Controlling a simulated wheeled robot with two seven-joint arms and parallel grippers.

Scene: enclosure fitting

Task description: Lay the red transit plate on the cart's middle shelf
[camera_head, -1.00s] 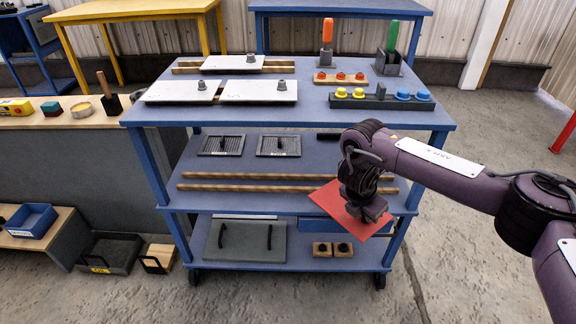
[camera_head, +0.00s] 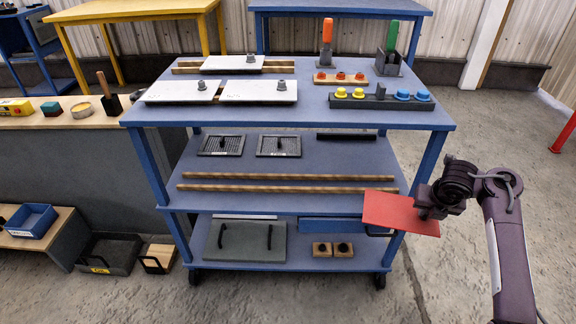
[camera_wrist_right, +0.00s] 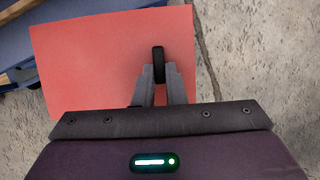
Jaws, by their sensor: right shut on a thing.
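The red transit plate (camera_head: 398,212) is held flat, or nearly so, at the front right corner of the blue cart. My right gripper (camera_head: 428,206) is shut on it, near the plate's right end. In the right wrist view the plate (camera_wrist_right: 90,60) spreads out beyond the gripper (camera_wrist_right: 158,70), whose fingers close on a dark upright handle. The cart's middle shelf (camera_head: 300,201) carries two wooden rails (camera_head: 285,176) running left to right. The plate's left edge overlaps the shelf's front right corner in the picture. My left gripper is not in view.
Two dark vented panels (camera_head: 278,146) and a black bar (camera_head: 347,137) lie at the back of the middle shelf. Cart posts (camera_head: 425,170) bound the shelf at its corners. The top shelf (camera_head: 300,115) above holds white plates and coloured parts.

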